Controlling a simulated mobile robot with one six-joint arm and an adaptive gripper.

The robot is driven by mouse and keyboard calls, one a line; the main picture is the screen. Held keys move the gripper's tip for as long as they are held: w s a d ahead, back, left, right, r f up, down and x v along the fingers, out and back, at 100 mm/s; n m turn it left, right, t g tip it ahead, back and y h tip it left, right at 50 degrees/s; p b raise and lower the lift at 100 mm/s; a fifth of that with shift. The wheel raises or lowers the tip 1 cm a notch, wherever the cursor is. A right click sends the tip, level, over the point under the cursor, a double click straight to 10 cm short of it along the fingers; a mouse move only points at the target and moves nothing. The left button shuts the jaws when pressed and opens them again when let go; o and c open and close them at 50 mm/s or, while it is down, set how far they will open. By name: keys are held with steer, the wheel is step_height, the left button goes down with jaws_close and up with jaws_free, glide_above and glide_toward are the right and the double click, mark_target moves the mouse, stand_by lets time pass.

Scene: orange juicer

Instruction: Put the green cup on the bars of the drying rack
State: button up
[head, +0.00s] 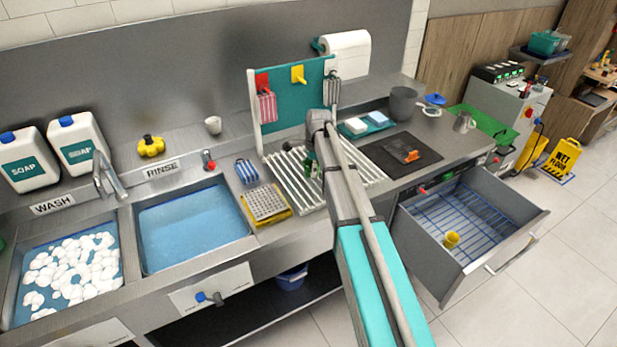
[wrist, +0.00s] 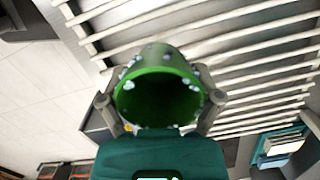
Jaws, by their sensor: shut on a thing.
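The green cup (wrist: 158,68) is between the two fingers of my gripper (wrist: 160,104) in the wrist view. My gripper is shut on it, one finger on each side. The cup's open mouth faces the wrist camera, and pale spots dot its rim and outside. The white bars of the drying rack (wrist: 250,58) lie beyond the cup; I cannot tell whether the cup touches them. In the head view the drying rack (head: 290,180) stands on the counter, and my arm covers its middle. A bit of the green cup (head: 309,164) shows left of my arm there.
A teal board (head: 290,103) with hanging cloths stands behind the rack. A yellow-edged tray (head: 266,204) and a blue rack (head: 247,171) are to its left, a dark mat (head: 400,152) to its right. An open drawer (head: 470,222) holding a yellow cup (head: 452,239) juts out at right.

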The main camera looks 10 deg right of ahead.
mark_target(309, 183)
steer(key=shift+w+a+f+b, duration=0.25)
steer(key=shift+w+f+b, duration=0.1)
steer(key=shift+f+b, duration=1.55)
steer(key=shift+f, duration=0.1)
steer(key=shift+f, duration=0.2)
steer(key=o, duration=0.9)
steer(key=shift+r, duration=0.2)
steer(key=r+p, duration=0.4)
steer(key=d+r+p, duration=0.1)
steer(key=r+p, duration=0.7)
steer(key=shift+d, duration=0.25)
steer(key=shift+s, duration=0.1)
